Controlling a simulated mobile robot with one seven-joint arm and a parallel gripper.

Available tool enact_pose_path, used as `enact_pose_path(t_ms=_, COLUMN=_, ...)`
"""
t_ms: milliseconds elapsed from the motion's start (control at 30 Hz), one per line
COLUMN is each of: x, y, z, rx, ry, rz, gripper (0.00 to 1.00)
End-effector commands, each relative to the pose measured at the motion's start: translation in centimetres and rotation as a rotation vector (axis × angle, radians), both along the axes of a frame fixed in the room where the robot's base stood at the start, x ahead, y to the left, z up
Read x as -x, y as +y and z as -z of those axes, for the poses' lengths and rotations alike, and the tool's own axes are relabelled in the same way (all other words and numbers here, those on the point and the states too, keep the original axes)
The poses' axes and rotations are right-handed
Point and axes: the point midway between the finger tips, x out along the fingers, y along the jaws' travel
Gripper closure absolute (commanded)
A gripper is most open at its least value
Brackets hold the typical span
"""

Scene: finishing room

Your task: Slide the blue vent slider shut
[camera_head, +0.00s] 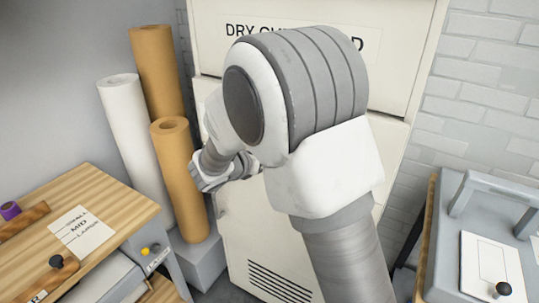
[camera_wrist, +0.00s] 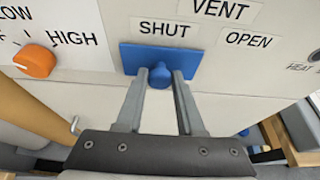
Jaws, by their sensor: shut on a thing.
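The blue vent slider is a flat plate (camera_wrist: 190,58) with a round knob (camera_wrist: 160,75) on the white cabinet front, in the wrist view. It lies under the SHUT label, with its right end reaching toward the OPEN label. My gripper (camera_wrist: 160,82) is shut on the knob, one finger on each side of it. In the head view my arm covers the slider and most of my gripper.
An orange dial (camera_wrist: 36,61) marked LOW and HIGH is left of the slider. Rolls of brown paper (camera_head: 180,165) and white paper (camera_head: 137,135) stand left of the cabinet (camera_head: 240,235). A wooden-topped bench (camera_head: 110,195) is at left, and a grey machine (camera_head: 480,220) at right.

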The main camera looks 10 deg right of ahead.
Motion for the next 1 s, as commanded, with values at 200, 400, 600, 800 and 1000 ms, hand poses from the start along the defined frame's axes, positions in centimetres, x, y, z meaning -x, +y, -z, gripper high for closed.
enact_pose_path(t_ms=200, x=-0.2, y=0.5, z=-0.2, rx=-0.004, ry=-0.005, rz=-0.013, gripper=0.38)
enact_pose_path(t_ms=400, x=-0.1, y=0.3, z=-0.1, rx=-0.003, ry=-0.004, rz=-0.009, gripper=0.34)
enact_pose_path(t_ms=600, x=0.2, y=0.5, z=-0.3, rx=-0.003, ry=-0.004, rz=-0.009, gripper=0.34)
enact_pose_path(t_ms=800, x=2.6, y=2.4, z=-1.6, rx=-0.005, ry=-0.005, rz=-0.012, gripper=0.34)
enact_pose_path(t_ms=1000, x=6.3, y=5.1, z=-3.5, rx=-0.005, ry=-0.006, rz=-0.013, gripper=0.34)
